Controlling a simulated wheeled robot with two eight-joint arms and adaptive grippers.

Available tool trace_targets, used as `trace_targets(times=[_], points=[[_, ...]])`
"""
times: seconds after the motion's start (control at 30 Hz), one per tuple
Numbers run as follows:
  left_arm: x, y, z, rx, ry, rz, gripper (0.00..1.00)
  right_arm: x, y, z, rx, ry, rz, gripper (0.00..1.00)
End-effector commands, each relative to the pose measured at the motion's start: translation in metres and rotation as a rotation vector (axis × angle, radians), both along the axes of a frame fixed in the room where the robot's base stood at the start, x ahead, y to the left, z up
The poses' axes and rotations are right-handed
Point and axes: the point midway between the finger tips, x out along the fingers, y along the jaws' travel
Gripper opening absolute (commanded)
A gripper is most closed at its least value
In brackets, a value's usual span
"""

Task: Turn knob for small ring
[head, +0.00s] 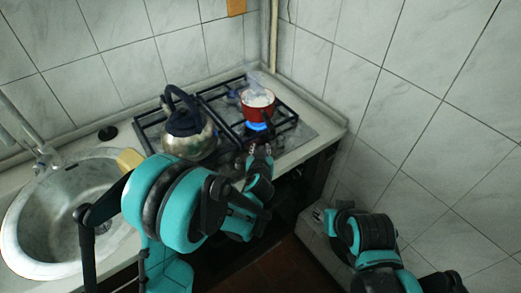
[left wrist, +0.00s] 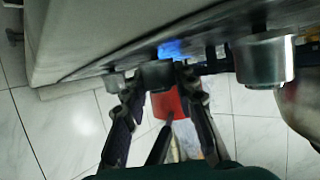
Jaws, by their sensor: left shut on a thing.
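The front of the stove carries several knobs, seen close in the left wrist view. My left gripper (left wrist: 158,78) is shut on a dark grey knob (left wrist: 157,72), with one finger on each side. A smaller-looking knob (left wrist: 115,82) is to its left and a large silver knob (left wrist: 264,60) to its right. In the head view my left gripper (head: 260,152) is at the stove's front edge, and the knobs are hidden there. A blue flame (head: 256,126) burns under the red pot (head: 256,106). My right arm is low at the right; its fingers are unclear.
A steel kettle (head: 190,138) stands on the left of the stove's black grate (head: 218,92). A round sink (head: 60,212) with a yellow sponge (head: 130,158) is at the left. A tiled wall (head: 420,130) closes off the right side.

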Motion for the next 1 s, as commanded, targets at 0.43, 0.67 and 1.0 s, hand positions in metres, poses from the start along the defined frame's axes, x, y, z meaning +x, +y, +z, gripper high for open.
trace_targets(times=[0.43, 0.67, 1.0], points=[[-0.001, 0.000, 0.001, 0.000, -0.001, 0.000, 0.49, 0.000, 0.000, 0.000, 0.000, 0.000, 0.000, 0.40], [-0.029, 0.000, 0.012, 0.000, -0.001, -0.002, 0.49, 0.000, 0.000, 0.000, 0.000, 0.000, 0.000, 0.40], [-0.093, 0.001, 0.039, 0.000, -0.001, -0.002, 0.49, 0.000, 0.000, 0.000, 0.000, 0.000, 0.000, 0.40]])
